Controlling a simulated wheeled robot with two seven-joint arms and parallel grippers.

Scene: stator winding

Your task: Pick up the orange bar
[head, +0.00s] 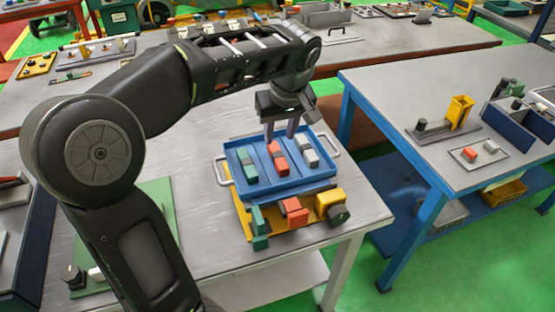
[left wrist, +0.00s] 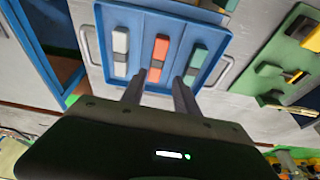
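The orange bar (head: 275,150), with a grey part, lies in the middle slot of a blue tray (head: 262,187). A green bar (head: 247,164) lies to its left and a white bar (head: 309,152) to its right. My left gripper (head: 281,135) is open and points down over the far part of the tray, close to the orange bar. In the left wrist view the orange bar (left wrist: 160,48) lies ahead of the gap between the two fingers (left wrist: 159,80), which hold nothing. I cannot tell the exact height of the fingertips above it. My right gripper is out of view.
The blue tray has metal side handles (head: 221,173) and sits above a yellow base (head: 245,222). Green, orange (head: 294,212) and yellow blocks stand at its front. A green board (head: 155,205) lies left on the grey table (head: 350,205). A blue-legged table (head: 400,85) stands to the right.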

